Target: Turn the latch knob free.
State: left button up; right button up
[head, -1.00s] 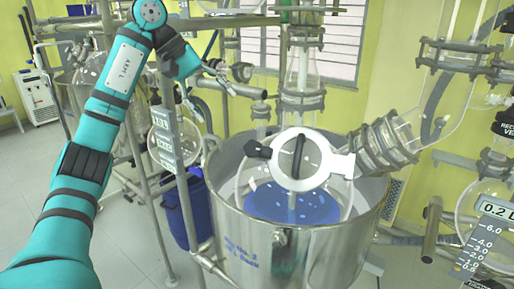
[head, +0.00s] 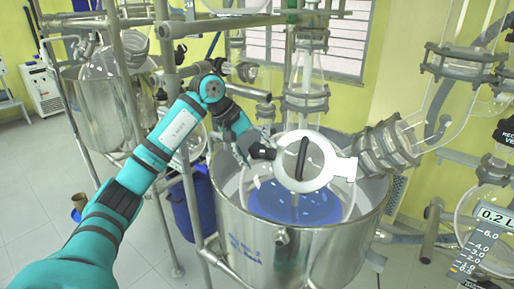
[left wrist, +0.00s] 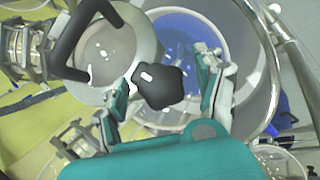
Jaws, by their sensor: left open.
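The black latch knob (head: 262,151) sticks out from the left side of the round white lid (head: 304,180) on the glass reactor. In the left wrist view the knob (left wrist: 160,87) is large and central, beside the white lid (left wrist: 103,52) with its black bar handle (left wrist: 75,32). My left gripper (head: 246,155) is at the knob, coming in from the left. In the left wrist view its fingers (left wrist: 165,72) are open, one on each side of the knob, with visible gaps. My right gripper is in neither view.
A steel vessel (head: 300,262) surrounds the reactor, with blue liquid (head: 285,203) inside. A clamped glass neck (head: 385,148) lies right of the lid. A metal post with pipes stands left of the vessel, behind my left arm. A 0.2 L gauge (head: 482,240) is at the far right.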

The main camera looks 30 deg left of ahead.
pick_arm(q)
jog(key=shift+c, duration=0.2)
